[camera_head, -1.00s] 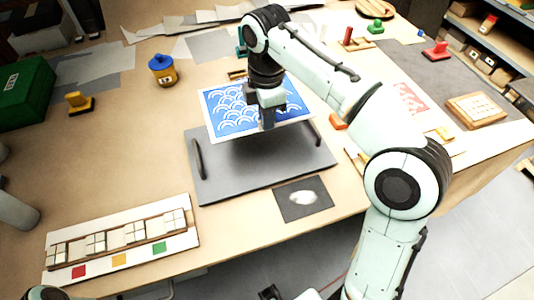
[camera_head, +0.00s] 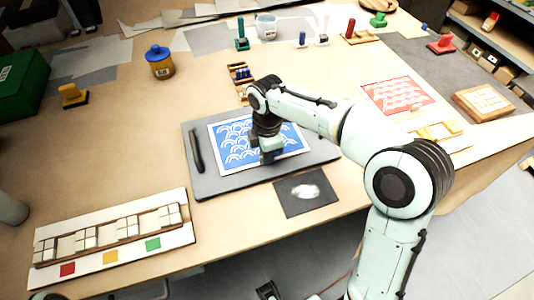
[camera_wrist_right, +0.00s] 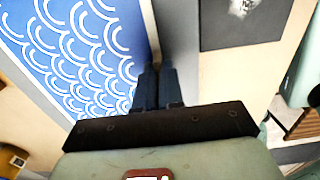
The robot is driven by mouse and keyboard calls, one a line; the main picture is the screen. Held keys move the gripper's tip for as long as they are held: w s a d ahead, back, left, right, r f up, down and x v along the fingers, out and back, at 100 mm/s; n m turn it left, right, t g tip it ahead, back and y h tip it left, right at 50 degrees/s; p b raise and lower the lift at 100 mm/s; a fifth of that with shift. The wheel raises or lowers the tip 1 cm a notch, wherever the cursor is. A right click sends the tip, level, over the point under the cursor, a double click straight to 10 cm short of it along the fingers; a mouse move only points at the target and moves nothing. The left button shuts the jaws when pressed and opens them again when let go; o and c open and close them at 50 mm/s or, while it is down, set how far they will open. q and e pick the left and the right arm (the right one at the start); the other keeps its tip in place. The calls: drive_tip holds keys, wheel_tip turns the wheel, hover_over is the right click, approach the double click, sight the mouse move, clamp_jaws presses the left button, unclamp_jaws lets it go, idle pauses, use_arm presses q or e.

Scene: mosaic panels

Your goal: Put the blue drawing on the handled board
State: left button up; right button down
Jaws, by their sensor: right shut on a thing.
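The blue drawing (camera_head: 227,146), a white-bordered sheet with a wave pattern, is over the dark grey handled board (camera_head: 215,185) and looks flat on it or just above it. The board's left handle (camera_head: 196,150) is in sight; my right arm covers the right side. My right gripper (camera_head: 267,156) is shut on the drawing near its front edge. In the right wrist view the drawing (camera_wrist_right: 75,50) lies left of the closed fingers (camera_wrist_right: 158,88), its edge at the fingertips. My left gripper is not in view.
A dark card with a pale blotch (camera_head: 306,192) lies in front of the board. A red drawing (camera_head: 398,95) lies to the right. A long tile panel (camera_head: 110,240) is at front left. A yellow jar (camera_head: 160,65) and green stamp (camera_head: 242,35) stand behind.

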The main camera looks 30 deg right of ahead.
drive_tip(key=shift+f, duration=0.15)
drive_tip(key=c, duration=1.3)
unclamp_jaws()
drive_tip(key=shift+o, duration=0.2)
wheel_tip(320, 180, up, 12)
drive_tip(key=p, duration=0.2)
drive_tip(key=shift+p, duration=0.35)
